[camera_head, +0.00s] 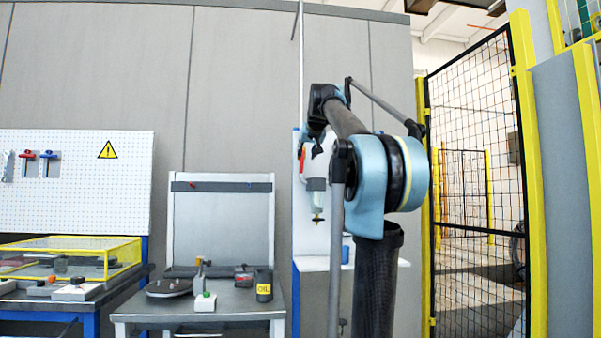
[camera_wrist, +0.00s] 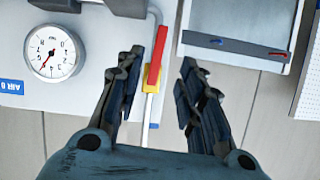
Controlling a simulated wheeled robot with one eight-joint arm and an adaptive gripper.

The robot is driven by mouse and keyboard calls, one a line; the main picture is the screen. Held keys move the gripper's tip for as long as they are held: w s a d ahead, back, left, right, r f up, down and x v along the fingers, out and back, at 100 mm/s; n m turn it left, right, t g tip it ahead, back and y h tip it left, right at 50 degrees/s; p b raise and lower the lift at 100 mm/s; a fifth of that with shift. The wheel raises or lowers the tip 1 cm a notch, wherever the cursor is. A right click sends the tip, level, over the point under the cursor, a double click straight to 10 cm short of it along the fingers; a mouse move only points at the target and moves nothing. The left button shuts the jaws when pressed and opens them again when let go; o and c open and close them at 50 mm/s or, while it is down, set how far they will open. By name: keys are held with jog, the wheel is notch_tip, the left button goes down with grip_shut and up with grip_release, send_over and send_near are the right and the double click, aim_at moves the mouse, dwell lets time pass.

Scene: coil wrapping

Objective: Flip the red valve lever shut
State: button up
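In the wrist view, the red valve lever (camera_wrist: 156,59) runs lengthwise along a thin pipe, with a yellow piece (camera_wrist: 152,88) at its lower end. My gripper (camera_wrist: 163,62) is open, with one finger on each side of the lever in the picture. The lever is close to the left finger, and a wider gap lies on the right. I cannot tell whether the finger touches it. In the head view, a small red part (camera_head: 302,158) shows beside my arm; I cannot tell whether it is the lever. My fingers are not clear there.
In the wrist view, a round gauge (camera_wrist: 51,53) and blue air label (camera_wrist: 12,87) are at left, and a framed panel (camera_wrist: 236,28) at upper right. In the head view, a grey table (camera_head: 235,309) holds several items; a mesh fence (camera_head: 478,150) stands right.

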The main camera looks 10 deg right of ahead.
aim_at(302, 166)
jog(key=x, duration=1.4)
jog(key=shift+f, duration=0.1)
grip_shut()
